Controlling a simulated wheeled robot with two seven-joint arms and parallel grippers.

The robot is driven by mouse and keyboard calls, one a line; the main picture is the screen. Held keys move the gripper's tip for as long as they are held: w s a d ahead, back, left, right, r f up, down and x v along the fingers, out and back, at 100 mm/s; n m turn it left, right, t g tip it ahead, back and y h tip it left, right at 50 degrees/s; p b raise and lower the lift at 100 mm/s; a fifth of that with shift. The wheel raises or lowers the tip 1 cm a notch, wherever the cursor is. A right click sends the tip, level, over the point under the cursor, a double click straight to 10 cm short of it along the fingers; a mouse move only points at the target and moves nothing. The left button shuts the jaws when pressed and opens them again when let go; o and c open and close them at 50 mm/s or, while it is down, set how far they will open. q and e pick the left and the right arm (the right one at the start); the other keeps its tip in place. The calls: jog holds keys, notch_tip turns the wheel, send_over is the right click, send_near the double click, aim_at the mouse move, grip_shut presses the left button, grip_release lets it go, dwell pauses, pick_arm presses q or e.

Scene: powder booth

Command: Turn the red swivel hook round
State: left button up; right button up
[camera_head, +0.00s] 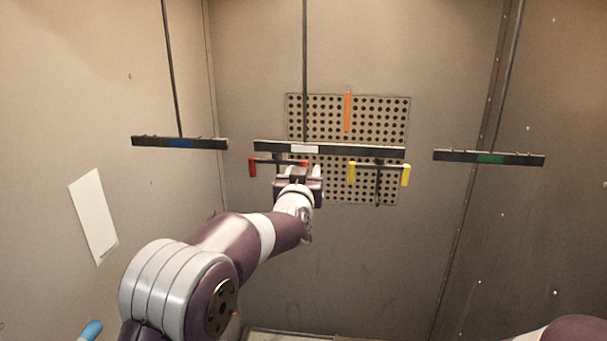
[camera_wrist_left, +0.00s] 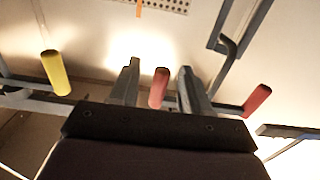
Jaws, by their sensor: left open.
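The red swivel hook hangs below the middle bar, a thin crosspiece with a red grip at each end. Its left grip (camera_head: 253,167) hangs free in the head view; its other grip (camera_head: 304,163) is mostly hidden by my left gripper (camera_head: 297,172). In the left wrist view, that red grip (camera_wrist_left: 159,88) stands between the two open fingers of my left gripper (camera_wrist_left: 158,68), with a gap visible on both sides. The free red grip (camera_wrist_left: 257,100) is to the right there. My right gripper is not in view.
A yellow-gripped hook (camera_head: 352,172) hangs close to the right under the middle bar (camera_head: 380,152); its near grip (camera_wrist_left: 56,72) shows left in the wrist view. Side bars hang left (camera_head: 207,143) and right (camera_head: 455,156). An orange piece (camera_head: 347,112) is before the perforated panel (camera_head: 395,125).

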pick_arm(q)
jog(key=shift+s+f, duration=0.1)
jog(key=shift+s, duration=0.05)
jog(key=s+b, duration=0.3)
jog(key=s, duration=0.5)
jog(key=s+f+m+g+h+b, duration=0.1)
jog(key=s+f+g, duration=0.3)
jog(key=f, duration=0.4)
jog(key=s+f+g+h, duration=0.1)
jog(key=s+f+g, duration=0.3)
jog(key=f, duration=0.5)
jog(key=s+a+f+g+y+b, duration=0.1)
jog(key=s+a+f+g, duration=0.2)
jog(key=s+f, duration=0.2)
jog(key=s+a+f+g, duration=0.3)
jog(key=s+a+f, duration=0.1)
jog(key=s, duration=0.6)
jog(key=s+a+f+n+g+y+b, duration=0.1)
jog(key=s+a+f+g, duration=0.1)
jog(key=s+a+f, duration=0.2)
jog(key=s+f, duration=0.2)
jog(key=s, duration=0.2)
jog(key=shift+s+a+g+y+b, duration=0.15)
jog(key=shift+a+g+y+b, duration=0.15)
jog(key=shift+g, duration=0.1)
